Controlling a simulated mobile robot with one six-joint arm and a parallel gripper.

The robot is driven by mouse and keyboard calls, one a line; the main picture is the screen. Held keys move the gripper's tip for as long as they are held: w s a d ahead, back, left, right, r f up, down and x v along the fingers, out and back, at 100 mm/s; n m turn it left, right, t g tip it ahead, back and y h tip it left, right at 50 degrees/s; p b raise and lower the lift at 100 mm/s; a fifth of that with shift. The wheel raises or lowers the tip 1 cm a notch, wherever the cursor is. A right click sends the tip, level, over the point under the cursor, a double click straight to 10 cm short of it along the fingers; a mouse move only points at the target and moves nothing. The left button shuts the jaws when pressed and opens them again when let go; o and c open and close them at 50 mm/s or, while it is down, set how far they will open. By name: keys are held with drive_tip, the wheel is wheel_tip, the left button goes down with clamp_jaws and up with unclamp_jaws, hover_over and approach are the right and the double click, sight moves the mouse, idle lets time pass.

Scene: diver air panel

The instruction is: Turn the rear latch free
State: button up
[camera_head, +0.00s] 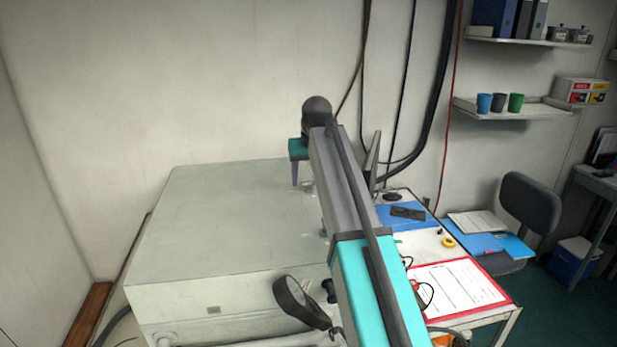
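A large pale grey box (225,215), the air panel case, fills the middle left with its lid down. A small light metal fitting (308,187) sits at the far right part of its top, beside my gripper; it may be the rear latch. Another small fitting (323,233) shows nearer, at the edge of my arm. My gripper (296,178) points down over the far right part of the lid. One dark finger shows below its teal body. The other finger and any contact with the fitting are hidden or too small to tell.
Right of the box, a table holds a red-edged clipboard (455,287), a blue folder (500,245) and a yellow ring (448,242). Dark cables (430,110) hang down the back wall. A round black-rimmed part (300,302) stands at the box's front. The lid's left is clear.

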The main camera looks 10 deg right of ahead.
drive_tip(key=c, duration=1)
drive_tip(key=shift+n, duration=0.3)
drive_tip(key=n, duration=0.1)
drive_tip(key=n+y, duration=0.1)
drive_tip(key=n+b, duration=0.1)
drive_tip(key=shift+w+d+n+y, duration=0.1)
drive_tip(key=shift+d+n+y, duration=0.15)
drive_tip(key=shift+n+y, duration=0.15)
drive_tip(key=n, duration=0.1)
drive_tip(key=n+g+y+b, duration=0.1)
drive_tip(key=n, duration=0.3)
drive_tip(key=shift+w+d+g+y, duration=0.25)
drive_tip(key=shift+g+y, duration=0.05)
drive_tip(key=n, duration=0.2)
drive_tip(key=n+g+b, duration=0.1)
drive_tip(key=n+y+b, duration=0.1)
drive_tip(key=n, duration=0.1)
drive_tip(key=shift+w+d+n+g, duration=0.1)
drive_tip(key=shift+w+n+g, duration=0.2)
drive_tip(key=shift+g, duration=0.1)
drive_tip(key=shift+n+g+b, duration=0.6)
drive_tip(key=shift+n+b, duration=0.1)
drive_tip(key=shift+n, duration=0.8)
drive_tip(key=o, duration=1)
